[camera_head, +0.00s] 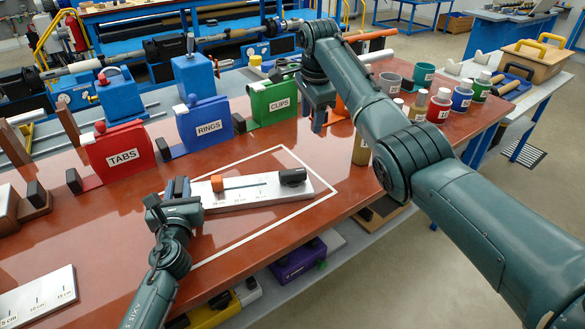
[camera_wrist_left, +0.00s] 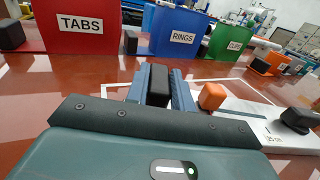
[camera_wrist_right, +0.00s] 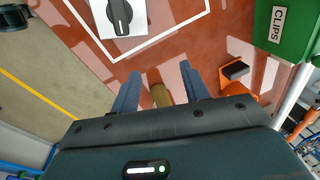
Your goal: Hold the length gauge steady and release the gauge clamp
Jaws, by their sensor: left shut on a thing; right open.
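The length gauge (camera_head: 262,195) is a pale bar with printed length marks, lying inside a white outline on the red-brown table. My left gripper (camera_head: 180,190) is at the gauge's left end, shut on a black block (camera_wrist_left: 158,85) there. My right gripper (camera_head: 318,118) is open and empty, beyond the gauge near the green bin. In the right wrist view the knob (camera_wrist_right: 118,15) lies ahead, apart from the right fingers (camera_wrist_right: 158,85).
Red TABS (camera_head: 120,152), blue RINGS (camera_head: 205,122) and green CLIPS (camera_head: 272,103) bins stand along the far side. Several cups and bottles (camera_head: 438,105) stand at the right. Another marked plate (camera_head: 40,297) lies front left.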

